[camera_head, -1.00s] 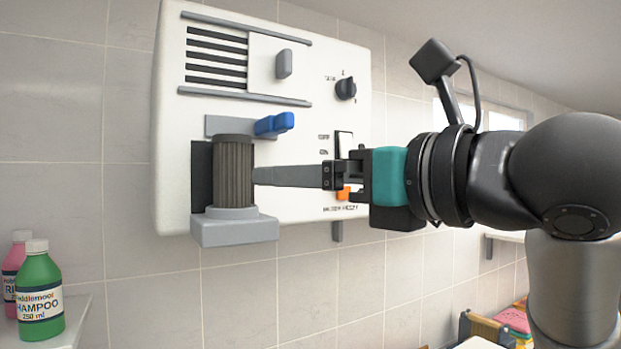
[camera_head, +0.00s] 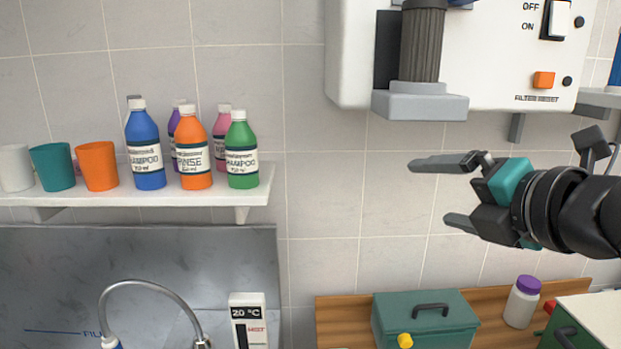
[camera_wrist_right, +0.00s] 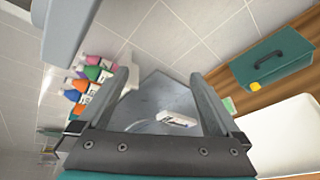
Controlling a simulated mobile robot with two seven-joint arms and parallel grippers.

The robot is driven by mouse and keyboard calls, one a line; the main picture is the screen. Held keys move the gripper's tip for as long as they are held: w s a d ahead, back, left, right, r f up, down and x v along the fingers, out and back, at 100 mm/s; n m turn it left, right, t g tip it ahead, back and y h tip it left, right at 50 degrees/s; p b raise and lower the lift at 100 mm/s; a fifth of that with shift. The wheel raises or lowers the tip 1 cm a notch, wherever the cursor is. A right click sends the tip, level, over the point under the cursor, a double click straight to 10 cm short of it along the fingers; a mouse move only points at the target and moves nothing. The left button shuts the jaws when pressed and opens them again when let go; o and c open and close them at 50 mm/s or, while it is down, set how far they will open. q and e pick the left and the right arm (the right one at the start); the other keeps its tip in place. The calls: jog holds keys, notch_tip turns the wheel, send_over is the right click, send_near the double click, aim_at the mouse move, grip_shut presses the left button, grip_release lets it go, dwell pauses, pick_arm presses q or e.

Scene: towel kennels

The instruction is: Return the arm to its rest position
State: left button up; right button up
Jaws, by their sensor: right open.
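My right gripper (camera_head: 440,193) comes in from the right in the head view, below the white wall unit (camera_head: 490,60). Its two grey fingers are spread apart and empty, pointing left. In the right wrist view the open fingers (camera_wrist_right: 165,95) also have nothing between them; the sink area shows far behind. The dark ribbed cylinder (camera_head: 422,45) sits on its grey holder on the unit, above and apart from the gripper. My left gripper does not show.
A shelf (camera_head: 200,198) at left carries several bottles and cups. Below are a metal basin back (camera_head: 150,265), a curved tap (camera_head: 140,288) and a temperature display (camera_head: 250,318). A green toolbox (camera_head: 425,315) and a purple-capped jar (camera_head: 522,302) stand lower right.

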jog(key=s+a+f+m+g+h, duration=0.1)
jog(key=s+f+m+g, duration=0.1)
jog(key=f+m, duration=0.75)
jog(key=s+f+m+g+h, duration=0.15)
jog(key=f+m, duration=0.25)
jog(key=f, duration=1)
jog(key=s+f+m+g+h, duration=0.1)
jog(key=s+f+m+g, duration=0.6)
jog(key=s+f+m, duration=0.85)
jog(key=s+f+n+b, duration=0.2)
jog(key=f+b, duration=0.1)
jog(key=f, duration=1.1)
jog(key=s+f+n+b, duration=0.1)
jog(key=s+f+b, duration=0.2)
jog(key=f, duration=1.1)
jog(key=s+d+f+g+b, duration=0.1)
jog(key=s+f+b, duration=0.1)
jog(key=s+f, duration=0.5)
jog(key=s+d+f+g+b, duration=0.1)
jog(key=s+d+f+b, duration=0.1)
jog(key=s+f, duration=0.6)
notch_tip(320, 180, down, 6)
jog(key=shift+s+r+n+b, duration=0.15)
jog(key=shift+s+n+b, duration=0.15)
jog(key=shift+b, duration=0.35)
